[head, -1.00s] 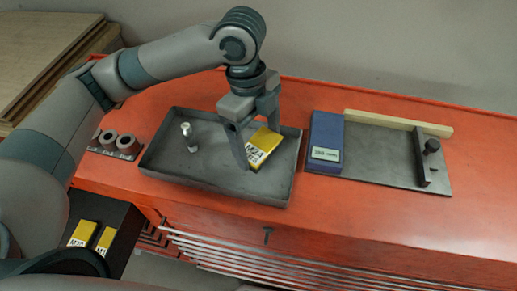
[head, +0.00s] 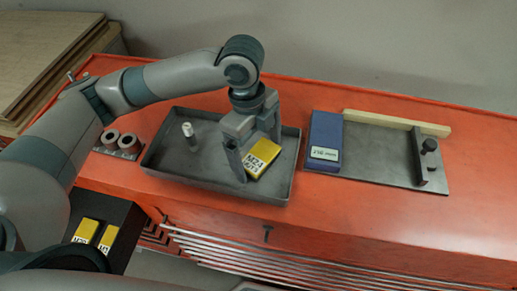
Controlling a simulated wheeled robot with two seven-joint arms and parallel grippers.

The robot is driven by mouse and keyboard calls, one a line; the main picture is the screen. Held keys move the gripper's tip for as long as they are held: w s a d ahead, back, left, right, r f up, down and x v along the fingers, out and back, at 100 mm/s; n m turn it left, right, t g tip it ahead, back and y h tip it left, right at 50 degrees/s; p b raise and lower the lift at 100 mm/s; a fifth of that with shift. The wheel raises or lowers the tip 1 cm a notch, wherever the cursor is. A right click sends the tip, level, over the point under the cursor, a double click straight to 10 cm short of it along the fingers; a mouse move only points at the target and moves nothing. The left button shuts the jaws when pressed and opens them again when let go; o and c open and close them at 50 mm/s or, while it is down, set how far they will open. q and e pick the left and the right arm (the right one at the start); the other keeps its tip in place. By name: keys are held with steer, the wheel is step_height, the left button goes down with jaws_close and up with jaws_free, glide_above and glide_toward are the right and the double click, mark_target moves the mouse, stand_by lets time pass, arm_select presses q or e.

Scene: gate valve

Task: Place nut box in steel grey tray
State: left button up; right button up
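The nut box (head: 262,158) is yellow with a white label reading M24. It is between the two fingers of my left gripper (head: 256,158), which is shut on it. The gripper points down inside the steel grey tray (head: 185,168), in its right half. The box is low over the tray floor, slightly tilted in the picture; I cannot tell whether it touches the floor. The near finger hides part of the box's left side. My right gripper is not in view.
A pale bolt-like part (head: 189,137) stands in the tray's left half. Metal rings (head: 128,143) stand left of the tray. A blue box (head: 325,143) and a dark plate fixture (head: 385,160) are to the right. More yellow boxes (head: 87,230) lie in a dark bin (head: 125,213) at lower left.

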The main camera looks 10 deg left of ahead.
mark_target(253, 151)
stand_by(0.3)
arm_select(q)
step_height(253, 151, up, 12)
steer(key=a+b, duration=0.1)
steer(key=b, duration=0.1)
steer(key=shift+w+a+b, duration=0.3)
steer(key=shift+w, duration=0.05)
steer(key=shift+d, duration=0.1)
stand_by(0.5)
